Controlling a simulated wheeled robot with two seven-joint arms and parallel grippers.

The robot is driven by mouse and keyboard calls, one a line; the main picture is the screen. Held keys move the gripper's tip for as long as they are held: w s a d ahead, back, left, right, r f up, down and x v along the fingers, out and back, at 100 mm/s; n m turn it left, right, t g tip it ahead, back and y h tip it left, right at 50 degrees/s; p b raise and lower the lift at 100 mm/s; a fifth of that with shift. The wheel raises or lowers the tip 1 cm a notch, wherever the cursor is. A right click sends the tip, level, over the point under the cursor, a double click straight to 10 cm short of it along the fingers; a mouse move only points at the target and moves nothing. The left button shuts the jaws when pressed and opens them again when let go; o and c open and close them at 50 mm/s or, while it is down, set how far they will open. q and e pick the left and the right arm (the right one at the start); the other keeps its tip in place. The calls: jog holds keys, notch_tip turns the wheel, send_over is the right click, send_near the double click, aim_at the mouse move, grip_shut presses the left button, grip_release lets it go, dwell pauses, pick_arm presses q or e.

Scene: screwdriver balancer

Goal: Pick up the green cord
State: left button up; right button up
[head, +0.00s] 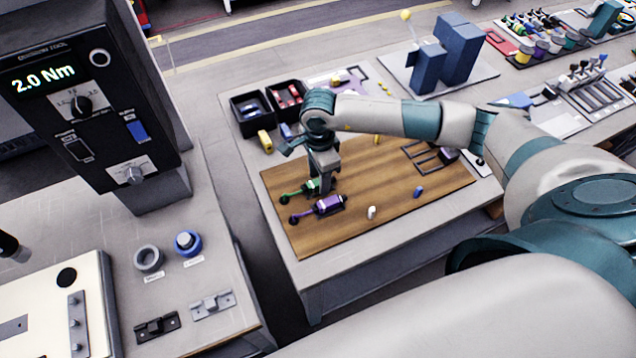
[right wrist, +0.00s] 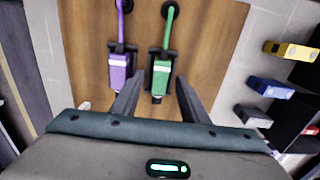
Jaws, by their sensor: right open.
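The green cord (head: 299,189), a green tool-like piece with a thin lead and a dark round end, lies on the brown wooden board (head: 390,210). In the right wrist view the green cord (right wrist: 162,72) lies ahead, between the lines of the two fingers. My right gripper (head: 325,186) points down over its thicker end and hides part of it in the head view. In the right wrist view the right gripper (right wrist: 159,85) has its fingers apart, one to each side of the green body. I cannot tell the exact height gap. My left gripper is not in view.
A similar purple cord (head: 329,205) lies close beside the green one. A white peg (head: 371,212) and a blue peg (head: 419,191) stand on the board. Dark bins (head: 250,108) and a yellow block (head: 265,141) are behind it.

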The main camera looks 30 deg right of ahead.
grip_shut()
